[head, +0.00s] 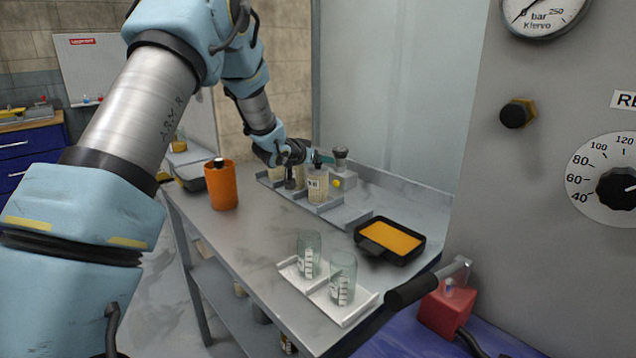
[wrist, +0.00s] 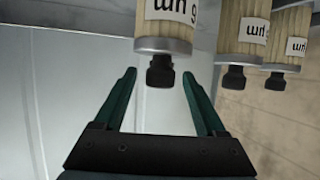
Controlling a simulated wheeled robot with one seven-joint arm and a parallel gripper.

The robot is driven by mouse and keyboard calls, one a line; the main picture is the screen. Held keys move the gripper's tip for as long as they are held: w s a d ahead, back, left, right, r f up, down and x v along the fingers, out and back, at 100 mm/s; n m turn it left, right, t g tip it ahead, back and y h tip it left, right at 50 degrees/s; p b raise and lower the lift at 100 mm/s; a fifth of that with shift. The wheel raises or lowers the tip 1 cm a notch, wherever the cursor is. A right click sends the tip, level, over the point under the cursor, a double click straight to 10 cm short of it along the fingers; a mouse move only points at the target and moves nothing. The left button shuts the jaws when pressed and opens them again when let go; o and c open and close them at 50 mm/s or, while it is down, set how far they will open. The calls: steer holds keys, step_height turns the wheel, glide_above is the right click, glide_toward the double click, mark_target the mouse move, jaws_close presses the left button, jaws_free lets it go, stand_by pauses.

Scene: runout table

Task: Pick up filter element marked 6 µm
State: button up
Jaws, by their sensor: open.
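Several pale ribbed filter elements with metal end caps and black knobs stand in a grey rack on the table. The nearest filter element (wrist: 165,20) is ahead of my gripper (wrist: 159,76) in the wrist view; its label is upside down there and appears to read 6 µm. It seems to be the front one in the head view (head: 318,186). My gripper is open and empty, its green fingers either side of the black knob in the picture; contact is not visible. Two more elements (wrist: 243,40) (wrist: 289,45) stand to the right, their numbers cut off or hidden.
The grey rack (head: 343,218) has free steps at its near end. An orange cup (head: 222,186) stands left of it. A black tray with an orange pad (head: 391,239) and two glasses (head: 309,256) (head: 343,279) on a light tray are nearer. A panel rises at right.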

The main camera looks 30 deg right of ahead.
jaws_close()
stand_by(0.5)
stand_by(0.8)
